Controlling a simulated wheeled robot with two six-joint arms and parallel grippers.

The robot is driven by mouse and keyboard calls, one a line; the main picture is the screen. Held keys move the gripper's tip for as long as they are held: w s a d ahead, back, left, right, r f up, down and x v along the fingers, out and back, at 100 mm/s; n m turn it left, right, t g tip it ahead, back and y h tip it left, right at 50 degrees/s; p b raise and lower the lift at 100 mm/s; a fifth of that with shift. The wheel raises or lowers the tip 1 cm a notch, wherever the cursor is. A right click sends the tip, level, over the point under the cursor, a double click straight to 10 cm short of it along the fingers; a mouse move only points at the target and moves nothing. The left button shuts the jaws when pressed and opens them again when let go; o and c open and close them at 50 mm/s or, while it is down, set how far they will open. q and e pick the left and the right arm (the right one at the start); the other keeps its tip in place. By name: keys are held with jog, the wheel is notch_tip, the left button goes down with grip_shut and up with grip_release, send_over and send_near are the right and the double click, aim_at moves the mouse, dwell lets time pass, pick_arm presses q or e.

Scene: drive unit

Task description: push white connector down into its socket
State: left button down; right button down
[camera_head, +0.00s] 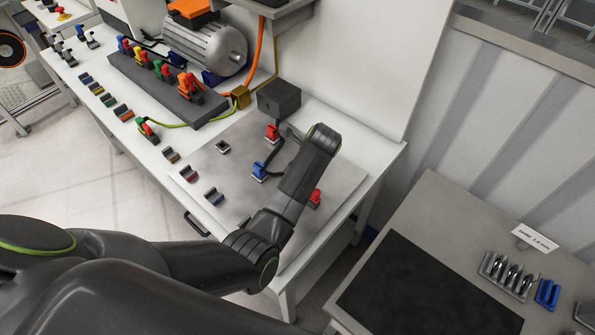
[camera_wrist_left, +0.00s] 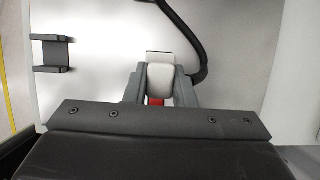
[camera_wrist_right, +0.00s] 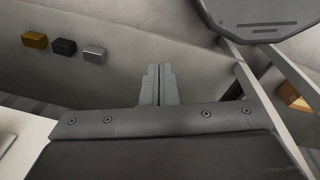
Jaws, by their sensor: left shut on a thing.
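The white connector (camera_wrist_left: 160,74) sits between the two grey fingers of my left gripper (camera_wrist_left: 159,88) in the left wrist view. The gripper is shut on it. A red part (camera_wrist_left: 155,102) shows just below the white body. A thin dark edge shows at its upper end; I cannot tell how deep it sits in its socket. In the head view my left arm reaches over the grey plate (camera_head: 228,172) and hides the connector and fingertips. My right gripper (camera_wrist_right: 158,84) has its fingers together, empty, in the right wrist view.
A black cable (camera_wrist_left: 199,40) curves beside the white connector. An empty dark socket (camera_wrist_left: 52,54) lies to the left. Blue (camera_head: 259,170) and red (camera_head: 314,198) connectors stand near my left arm. A black box (camera_head: 279,98) stands behind; a motor (camera_head: 205,48) is farther left.

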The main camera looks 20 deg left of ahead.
pick_arm(q)
jog(key=shift+f, duration=0.35)
jog(key=shift+f+b, duration=0.3)
jog(key=shift+f, duration=1)
jog(key=shift+f, duration=0.15)
jog(key=c, duration=1.1)
grip_release()
